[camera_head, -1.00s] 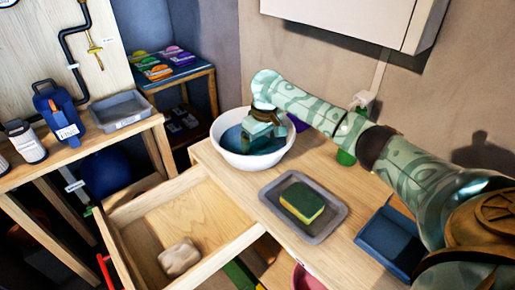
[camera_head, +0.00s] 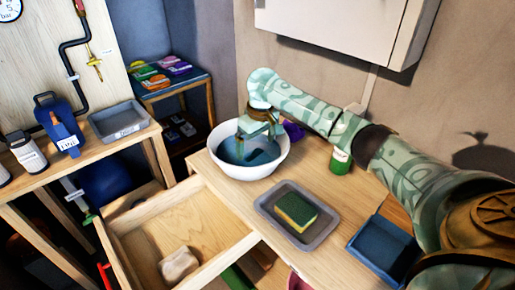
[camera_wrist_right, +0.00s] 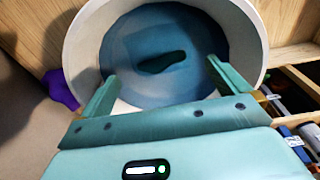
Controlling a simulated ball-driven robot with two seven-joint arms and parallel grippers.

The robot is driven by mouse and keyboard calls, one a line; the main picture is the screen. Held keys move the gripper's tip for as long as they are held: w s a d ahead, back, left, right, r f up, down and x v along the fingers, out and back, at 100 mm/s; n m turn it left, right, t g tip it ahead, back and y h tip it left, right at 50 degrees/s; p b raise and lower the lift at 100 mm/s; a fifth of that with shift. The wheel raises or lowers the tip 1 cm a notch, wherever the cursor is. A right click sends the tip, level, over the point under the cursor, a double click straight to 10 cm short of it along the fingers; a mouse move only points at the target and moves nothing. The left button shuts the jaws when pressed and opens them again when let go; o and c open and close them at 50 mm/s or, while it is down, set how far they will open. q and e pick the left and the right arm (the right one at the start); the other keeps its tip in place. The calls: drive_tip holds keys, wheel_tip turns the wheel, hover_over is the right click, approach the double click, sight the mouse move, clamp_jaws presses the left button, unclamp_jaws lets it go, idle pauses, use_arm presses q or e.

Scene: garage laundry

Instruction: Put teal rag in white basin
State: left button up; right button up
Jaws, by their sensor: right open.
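The white basin (camera_head: 282,158) stands on the wooden counter, and its inside looks blue, as if holding water. A dark teal patch (camera_wrist_right: 162,62) shows on the blue in the right wrist view, likely the teal rag lying low in the basin; I cannot tell how much of it is under water. My right gripper (camera_head: 258,135) is above the basin, pointing down into it. In the wrist view my right gripper (camera_wrist_right: 162,76) has its fingers wide apart, with nothing between them. My left gripper is not in view.
A grey tray with a sponge (camera_head: 296,211) lies right of the basin, with a blue tray (camera_head: 385,246) beyond. A green bottle (camera_head: 340,161) and a purple item (camera_head: 293,131) stand behind. An open drawer (camera_head: 200,228) holds a beige lump (camera_head: 179,264).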

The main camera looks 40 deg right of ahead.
sight(258, 159)
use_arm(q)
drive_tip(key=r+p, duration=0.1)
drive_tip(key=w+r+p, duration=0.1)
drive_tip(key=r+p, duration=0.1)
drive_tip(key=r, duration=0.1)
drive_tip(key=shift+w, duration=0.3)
use_arm(e)
wheel_tip(258, 159, up, 7)
drive_tip(key=s, duration=0.1)
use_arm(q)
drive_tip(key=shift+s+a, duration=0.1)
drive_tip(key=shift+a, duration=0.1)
